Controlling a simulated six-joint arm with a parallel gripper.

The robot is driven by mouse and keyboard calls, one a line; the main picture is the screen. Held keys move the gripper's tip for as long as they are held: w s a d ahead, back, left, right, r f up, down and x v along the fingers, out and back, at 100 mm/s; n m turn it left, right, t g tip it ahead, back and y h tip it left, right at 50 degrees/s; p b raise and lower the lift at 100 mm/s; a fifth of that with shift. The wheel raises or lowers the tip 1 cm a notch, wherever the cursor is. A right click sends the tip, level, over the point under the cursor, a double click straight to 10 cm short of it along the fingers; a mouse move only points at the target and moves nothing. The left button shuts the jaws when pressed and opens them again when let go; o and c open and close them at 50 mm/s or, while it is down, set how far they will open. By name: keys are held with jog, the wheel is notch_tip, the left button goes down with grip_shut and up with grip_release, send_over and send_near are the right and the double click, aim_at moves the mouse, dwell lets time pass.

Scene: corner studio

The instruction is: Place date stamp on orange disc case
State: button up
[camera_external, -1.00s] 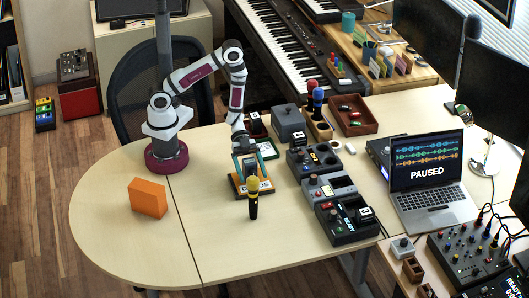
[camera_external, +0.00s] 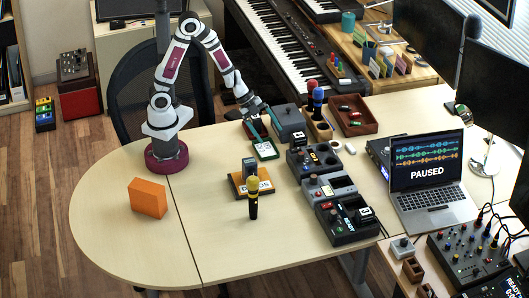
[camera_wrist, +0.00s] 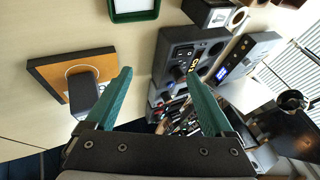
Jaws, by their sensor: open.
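The date stamp (camera_external: 249,167), a dark grey block, stands on the case and appears upright. In the wrist view the stamp (camera_wrist: 84,97) covers part of the ring. My gripper (camera_external: 263,124) is open and empty, raised behind and apart from both, near the green-rimmed tray. Its teal fingers show in the wrist view (camera_wrist: 160,95) with nothing between them.
The green-rimmed tray (camera_external: 266,154) lies behind the case. Grey and black devices (camera_external: 347,222) line the right side. An orange block (camera_external: 148,198) stands at left. The table's front left is clear.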

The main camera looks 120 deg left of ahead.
jog(key=s+d+r+n+g+y, duration=0.2)
jog(key=s+r+n+g+y, duration=0.15)
jog(key=s+r, duration=0.35)
jog(key=s+d+r+g+h, duration=0.2)
jog(key=s+d+r+g, duration=0.1)
jog(key=s+d, duration=0.8)
jog(key=s+g, duration=0.1)
jog(key=s, duration=0.1)
jog(key=shift+s+d+r, duration=0.25)
jog(key=shift+s, duration=0.15)
